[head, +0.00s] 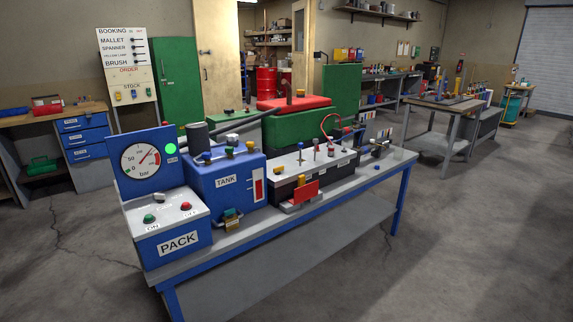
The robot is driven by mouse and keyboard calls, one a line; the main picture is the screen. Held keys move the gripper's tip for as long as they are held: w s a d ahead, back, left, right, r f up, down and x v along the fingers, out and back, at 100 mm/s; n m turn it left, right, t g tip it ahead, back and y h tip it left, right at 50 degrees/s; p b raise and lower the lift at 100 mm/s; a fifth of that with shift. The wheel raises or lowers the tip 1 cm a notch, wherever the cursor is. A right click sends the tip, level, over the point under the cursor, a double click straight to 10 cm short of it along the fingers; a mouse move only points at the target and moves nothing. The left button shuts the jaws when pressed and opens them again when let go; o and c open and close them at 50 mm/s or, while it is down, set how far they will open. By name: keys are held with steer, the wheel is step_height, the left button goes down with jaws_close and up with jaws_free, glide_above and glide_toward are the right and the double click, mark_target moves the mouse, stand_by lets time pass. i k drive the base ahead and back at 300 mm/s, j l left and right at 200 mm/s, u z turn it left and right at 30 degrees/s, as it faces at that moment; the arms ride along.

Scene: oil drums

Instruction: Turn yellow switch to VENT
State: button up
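A blue TANK unit (203,190) stands on the bench, with a red and white level strip on its front. A small yellow knob (249,146) sits at its top right, near blue knobs on the same top. A yellow-brown fitting (231,214) is low at its front. I cannot tell which yellow part is the switch, and no VENT mark or switch position is readable. My gripper is not in view.
A blue PACK unit (176,238) with green and red buttons stands left of the tank, below a round bar gauge (141,161). A black-fronted unit (315,170) with a red plate is to the right. The floor (450,240) at right is clear.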

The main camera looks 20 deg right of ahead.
mark_target(277, 170)
steer(key=i+j+z, duration=0.15)
steer(key=i, duration=0.35)
steer(key=i+j+z, duration=0.15)
steer(key=i+j, duration=0.3)
steer(key=i+j+u, duration=0.15)
steer(key=i+u, duration=0.2)
steer(key=i, duration=0.5)
